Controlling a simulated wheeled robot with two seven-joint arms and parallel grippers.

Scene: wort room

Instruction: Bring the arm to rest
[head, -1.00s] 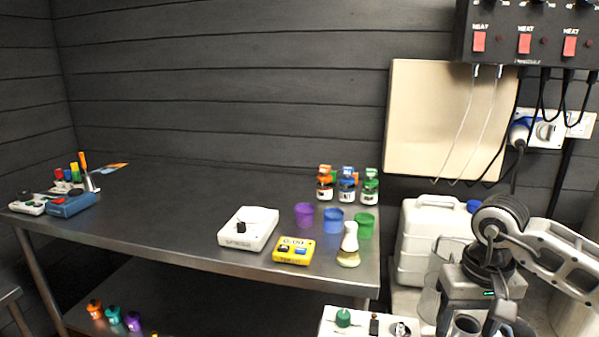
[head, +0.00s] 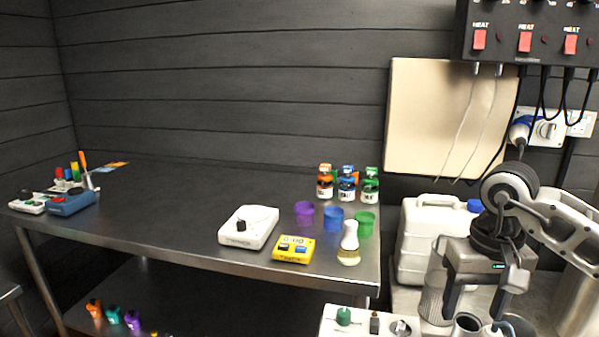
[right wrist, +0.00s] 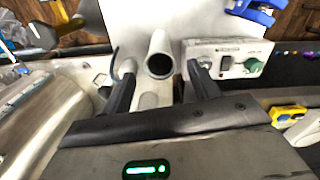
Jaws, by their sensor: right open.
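My right gripper (head: 474,308) is at the lower right of the head view, pointing down with its jaws spread. Below it, between the fingers, shows an open-topped grey tube (head: 467,324). In the right wrist view the dark fingers (right wrist: 160,78) stand apart, and a pale tube with a dark mouth (right wrist: 161,62) shows between and beyond them. Nothing is held, and I cannot tell how close the fingers are to the tube. My left gripper is in neither view.
A white control box (head: 365,325) stands left of the gripper and a white canister (head: 420,245) behind it. The steel table (head: 160,215) carries a white device (head: 248,229), a yellow timer (head: 293,249), coloured cups and bottles. Its middle left is clear.

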